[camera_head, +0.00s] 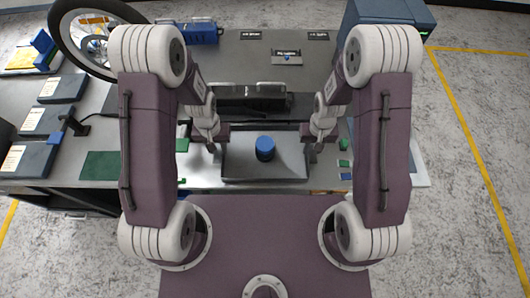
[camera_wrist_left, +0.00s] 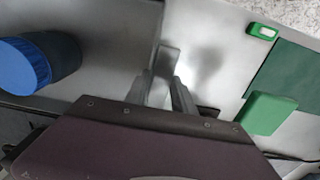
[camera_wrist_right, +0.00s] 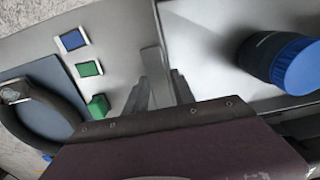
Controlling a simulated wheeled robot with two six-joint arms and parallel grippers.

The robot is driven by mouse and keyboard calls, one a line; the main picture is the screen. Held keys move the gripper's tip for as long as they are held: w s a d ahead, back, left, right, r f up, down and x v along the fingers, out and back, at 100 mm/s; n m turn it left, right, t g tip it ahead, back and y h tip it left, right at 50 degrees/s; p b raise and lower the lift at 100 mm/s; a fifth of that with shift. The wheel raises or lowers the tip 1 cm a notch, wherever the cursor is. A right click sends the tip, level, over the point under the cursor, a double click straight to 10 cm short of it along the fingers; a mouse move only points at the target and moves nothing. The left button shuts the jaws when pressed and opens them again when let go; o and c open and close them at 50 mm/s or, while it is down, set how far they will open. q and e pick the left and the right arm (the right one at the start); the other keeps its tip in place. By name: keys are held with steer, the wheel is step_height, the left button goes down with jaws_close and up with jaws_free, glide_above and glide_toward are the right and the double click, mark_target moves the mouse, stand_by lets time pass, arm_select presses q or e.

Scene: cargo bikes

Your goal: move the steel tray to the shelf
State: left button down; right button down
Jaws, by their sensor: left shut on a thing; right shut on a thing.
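The steel tray (camera_head: 240,171) is at the front middle of the grey workbench in the head view. A dark jar with a blue lid (camera_head: 265,148) stands upright on it. My left gripper (camera_head: 212,146) is shut on the tray's left side, and my right gripper (camera_head: 318,145) is shut on its right side. In the left wrist view the fingers (camera_wrist_left: 168,80) close on a raised part of the tray (camera_wrist_left: 112,60). The right wrist view shows the same on the other side of the tray (camera_wrist_right: 205,60). I cannot tell whether the tray touches the bench.
A dark rack (camera_head: 250,103) stands directly behind the tray. Green blocks and a blue block (camera_head: 346,176) lie right of it. A green mat (camera_head: 101,165) and dark labelled bins (camera_head: 42,121) are at left. A blue case (camera_head: 200,32) and a wheel (camera_head: 90,35) are at the back.

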stand_by(0.3)
